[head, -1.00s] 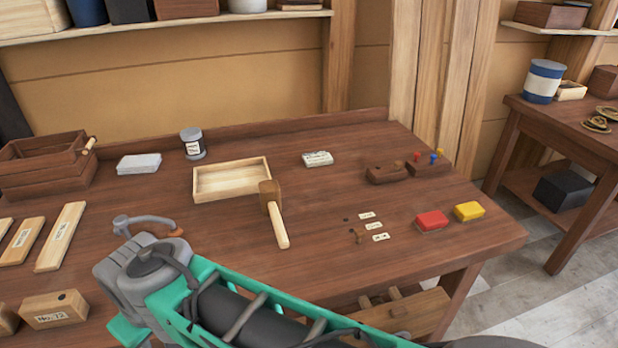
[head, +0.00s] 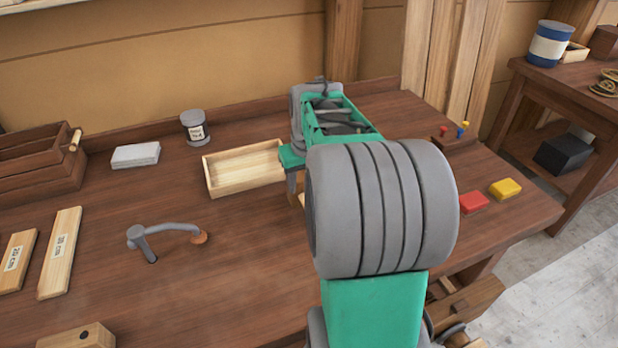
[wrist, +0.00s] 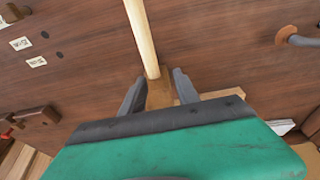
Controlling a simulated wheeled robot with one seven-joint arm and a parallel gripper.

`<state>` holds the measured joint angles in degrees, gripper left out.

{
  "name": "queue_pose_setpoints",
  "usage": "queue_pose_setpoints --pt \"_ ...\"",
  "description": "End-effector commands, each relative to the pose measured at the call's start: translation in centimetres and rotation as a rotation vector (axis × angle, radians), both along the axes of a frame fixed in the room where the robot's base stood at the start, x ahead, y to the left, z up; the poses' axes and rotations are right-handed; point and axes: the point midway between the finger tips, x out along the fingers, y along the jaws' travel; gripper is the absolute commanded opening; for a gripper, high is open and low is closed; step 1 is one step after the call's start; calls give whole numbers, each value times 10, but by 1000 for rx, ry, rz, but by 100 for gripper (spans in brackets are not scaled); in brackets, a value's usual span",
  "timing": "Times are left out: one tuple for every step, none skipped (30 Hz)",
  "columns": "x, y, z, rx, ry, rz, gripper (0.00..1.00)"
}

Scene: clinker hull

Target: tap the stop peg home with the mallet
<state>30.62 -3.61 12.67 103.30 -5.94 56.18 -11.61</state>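The mallet shows in the wrist view, its pale handle (wrist: 141,38) running up the picture and its brown head (wrist: 160,88) between my fingers. My gripper (wrist: 157,82) is open, one finger on each side of the mallet near the head, with gaps visible. In the head view my arm covers nearly all of the mallet. A small brown peg (wrist: 13,12), probably the stop peg, stands in the bench at the wrist view's upper left corner. Two dark holes and paper labels (wrist: 37,62) are near it. In the head view my arm hides that area.
A pale open tray (head: 230,178) lies left of my gripper. A grey bent tool (head: 165,232) lies on the bench (head: 240,270). Red (head: 474,202) and yellow (head: 505,188) blocks lie at right. A dark rack with coloured pegs (head: 450,140) stands behind them.

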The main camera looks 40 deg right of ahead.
Motion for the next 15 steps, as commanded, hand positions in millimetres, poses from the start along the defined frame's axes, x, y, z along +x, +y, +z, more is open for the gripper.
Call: queue_pose_setpoints --pt "1 -14 -4 3 5 -15 37" --pt "2 -19 -5 4 6 -19 37" --pt "2 -22 -7 4 7 -20 37" --pt "3 -22 -8 5 7 -20 37" --pt "3 -22 -9 5 7 -19 37" --pt "4 -21 -12 4 7 -18 37" --pt "4 -21 -14 4 7 -17 37" --pt "5 -21 -17 4 7 -17 37" --pt "6 -21 -22 4 6 -16 37" --pt "6 -21 -25 4 6 -16 37" --pt "7 -21 -29 4 6 -16 37" --pt "8 -21 -35 4 7 -15 37" --pt "9 -20 -39 5 7 -15 37" --pt "10 -20 -43 5 7 -14 37" --pt "11 -21 -49 4 6 -14 37"
